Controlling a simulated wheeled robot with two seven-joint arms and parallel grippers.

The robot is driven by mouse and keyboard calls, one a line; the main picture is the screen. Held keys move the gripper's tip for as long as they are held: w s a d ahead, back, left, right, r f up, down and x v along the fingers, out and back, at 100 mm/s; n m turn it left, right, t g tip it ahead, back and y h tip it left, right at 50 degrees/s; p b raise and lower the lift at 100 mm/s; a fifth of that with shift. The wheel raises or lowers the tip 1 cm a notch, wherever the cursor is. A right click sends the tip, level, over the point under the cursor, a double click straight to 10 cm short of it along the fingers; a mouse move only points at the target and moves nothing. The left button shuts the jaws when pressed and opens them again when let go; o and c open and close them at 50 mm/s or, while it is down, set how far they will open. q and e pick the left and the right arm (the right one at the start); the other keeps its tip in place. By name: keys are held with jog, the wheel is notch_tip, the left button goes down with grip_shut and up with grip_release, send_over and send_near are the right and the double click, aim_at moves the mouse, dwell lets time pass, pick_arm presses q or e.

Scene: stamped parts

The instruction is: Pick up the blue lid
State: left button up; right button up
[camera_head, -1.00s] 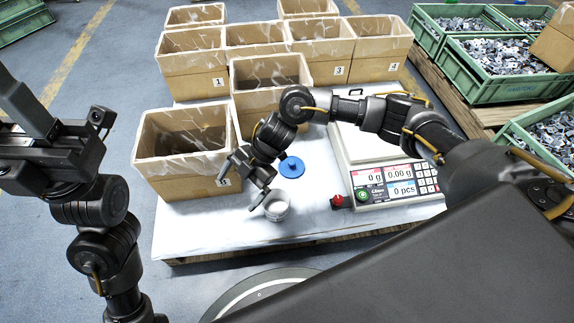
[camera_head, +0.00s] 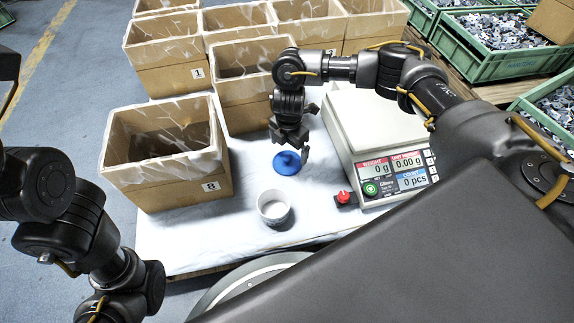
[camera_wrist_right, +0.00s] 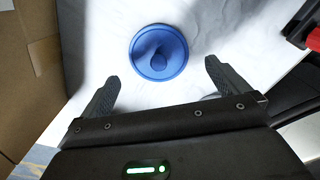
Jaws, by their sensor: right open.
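The blue lid (camera_head: 287,163) lies flat on the white-covered table, a round disc with a raised knob on top. In the right wrist view the lid (camera_wrist_right: 158,52) sits just beyond and between the fingertips. My right gripper (camera_head: 290,150) is open and empty, above the lid and pointing down at it. Its two fingers also show in the right wrist view (camera_wrist_right: 162,75), spread apart and not touching the lid. My left arm is at the left edge of the head view, with its gripper out of the picture.
A white cup (camera_head: 273,208) stands in front of the lid. A scale (camera_head: 375,135) and a red button (camera_head: 343,197) are to the right. A cardboard box marked 8 (camera_head: 185,185) is on the left, with more boxes (camera_head: 240,110) behind. The table's front strip is clear.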

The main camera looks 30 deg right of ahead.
aim_at(289, 156)
jog(key=shift+f, duration=0.2)
jog(key=shift+f+b, duration=0.35)
jog(key=shift+b, duration=0.05)
notch_tip(289, 156, down, 4)
jog(key=b, duration=0.4)
jog(key=shift+w+d+f, duration=0.1)
jog(key=shift+w, duration=0.05)
jog(key=shift+f+b, duration=0.25)
jog(key=shift+b, duration=0.15)
jog(key=shift+r, duration=0.15)
jog(key=c, duration=0.7)
